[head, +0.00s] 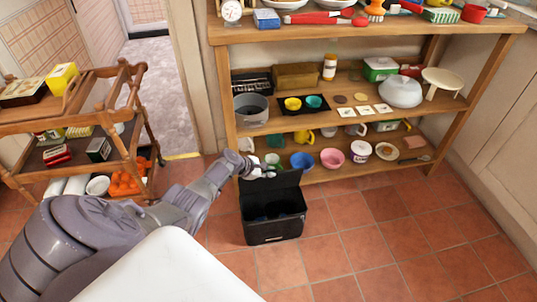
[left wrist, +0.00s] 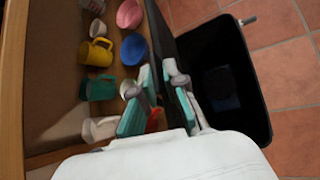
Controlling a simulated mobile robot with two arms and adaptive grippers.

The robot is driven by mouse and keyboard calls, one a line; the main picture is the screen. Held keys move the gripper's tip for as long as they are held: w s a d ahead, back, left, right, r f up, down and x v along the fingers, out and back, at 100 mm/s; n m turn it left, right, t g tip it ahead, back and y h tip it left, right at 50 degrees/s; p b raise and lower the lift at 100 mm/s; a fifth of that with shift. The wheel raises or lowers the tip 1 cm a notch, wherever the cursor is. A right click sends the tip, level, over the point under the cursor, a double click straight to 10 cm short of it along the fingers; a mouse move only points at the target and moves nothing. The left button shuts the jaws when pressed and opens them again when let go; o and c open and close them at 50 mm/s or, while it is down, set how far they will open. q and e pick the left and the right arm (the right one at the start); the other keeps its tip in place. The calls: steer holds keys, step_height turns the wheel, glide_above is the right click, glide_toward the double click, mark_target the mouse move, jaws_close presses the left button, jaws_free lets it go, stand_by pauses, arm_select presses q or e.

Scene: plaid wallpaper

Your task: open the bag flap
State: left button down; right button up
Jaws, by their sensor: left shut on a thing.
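The black bag (head: 273,226) stands on the tiled floor in front of the wooden shelf. Its flap (head: 284,181) is raised, standing up along the shelf side, and the box-like inside is uncovered. My left gripper (head: 256,172) is at the flap's upper left edge. In the left wrist view the gripper's teal-padded fingers (left wrist: 160,100) are shut on the flap (left wrist: 163,38), with one finger on each side of it. The open bag (left wrist: 238,65) lies to the right there, with a dark bluish item (left wrist: 222,88) inside. My right gripper is not in view.
The wooden shelf (head: 370,172) is close behind the bag, its lowest board holding a blue bowl (head: 302,161), a pink bowl (head: 332,158) and several cups. A wooden trolley (head: 130,150) stands at the left. The tiled floor (head: 390,240) right of the bag is clear.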

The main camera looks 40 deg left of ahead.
arm_select(q)
steer(key=shift+w+a+r, duration=0.1)
steer(key=shift+w+r, duration=0.1)
steer(key=shift+r, duration=0.05)
stand_by(0.3)
steer(key=c, duration=1.3)
jaws_free()
steer(key=shift+s, duration=0.1)
steer(key=shift+f, duration=0.1)
steer(key=shift+s, duration=0.1)
steer(key=v, duration=1.2)
